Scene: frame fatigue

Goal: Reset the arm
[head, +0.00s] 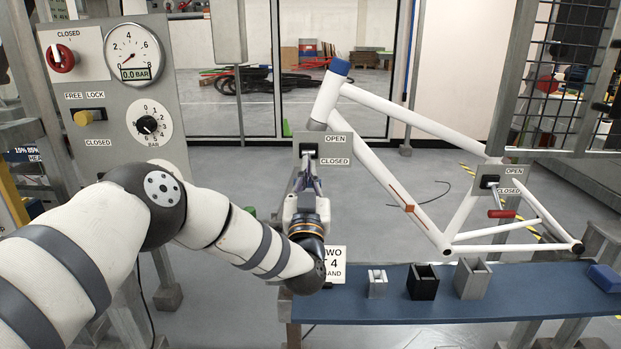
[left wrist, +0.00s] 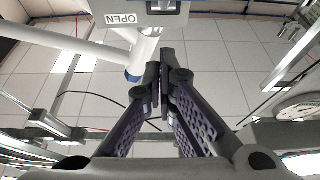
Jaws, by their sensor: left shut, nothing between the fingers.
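My left arm comes in from the left in the head view. My left gripper (head: 308,172) points up and away, just below the near OPEN/CLOSED plate (head: 336,150) at the front of the white bicycle frame (head: 385,111). In the left wrist view the fingers (left wrist: 164,80) are together with nothing between them. The plate (left wrist: 125,19) is just beyond the fingertips there; I cannot tell whether they touch anything. The gripper partly hides the near plate's handle. My right gripper is not in view.
A control panel (head: 185,150) with a pressure gauge (head: 133,53) reading 0.0 BAR stands at the left. A second plate (head: 516,178) with a red-tipped lever (head: 501,213) is at the frame's rear. A blue bench (head: 390,307) carries small blocks below the frame.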

